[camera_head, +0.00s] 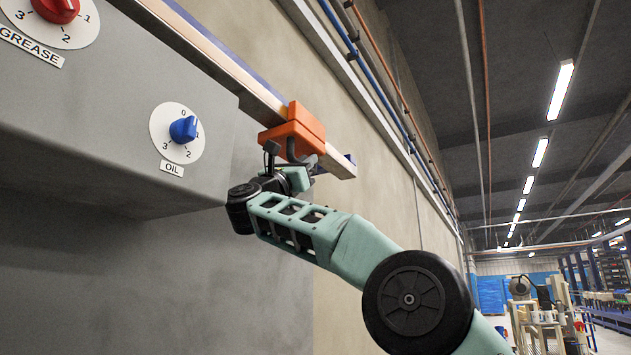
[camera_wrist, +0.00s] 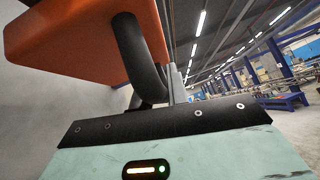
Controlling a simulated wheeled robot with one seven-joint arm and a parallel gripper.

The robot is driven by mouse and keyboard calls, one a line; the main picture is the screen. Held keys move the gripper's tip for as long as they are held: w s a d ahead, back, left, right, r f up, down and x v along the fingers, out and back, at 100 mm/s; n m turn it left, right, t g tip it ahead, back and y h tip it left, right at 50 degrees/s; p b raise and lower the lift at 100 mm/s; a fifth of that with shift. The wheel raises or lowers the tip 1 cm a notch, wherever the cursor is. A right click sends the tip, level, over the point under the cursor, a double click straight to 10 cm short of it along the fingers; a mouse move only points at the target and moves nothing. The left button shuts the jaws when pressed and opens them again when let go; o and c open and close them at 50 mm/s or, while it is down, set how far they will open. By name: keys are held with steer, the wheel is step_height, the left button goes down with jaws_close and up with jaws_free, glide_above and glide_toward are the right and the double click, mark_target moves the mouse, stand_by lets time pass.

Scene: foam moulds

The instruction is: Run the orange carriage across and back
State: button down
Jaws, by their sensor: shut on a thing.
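The orange carriage (camera_head: 293,131) sits on a pale rail (camera_head: 240,86) that runs along the wall, close to the rail's far right end. A dark handle (camera_head: 291,150) hangs below the carriage. My gripper (camera_head: 302,168) is at this handle, just under the carriage, and is shut on it; its fingers are partly hidden by my wrist. In the wrist view the orange carriage (camera_wrist: 75,40) fills the upper left, and its dark curved handle (camera_wrist: 140,55) comes down to my gripper (camera_wrist: 165,100).
A grey cabinet (camera_head: 105,115) juts out at left, with a red GREASE knob (camera_head: 57,8) and a blue OIL knob (camera_head: 183,129). Pipes (camera_head: 385,90) run along the wall above. Open hall lies to the right.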

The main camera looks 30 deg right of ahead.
steer(key=shift+s+a, duration=0.4)
steer(key=shift+a, duration=0.15)
steer(key=c, duration=1.4)
jaws_free()
steer(key=shift+o, duration=0.2)
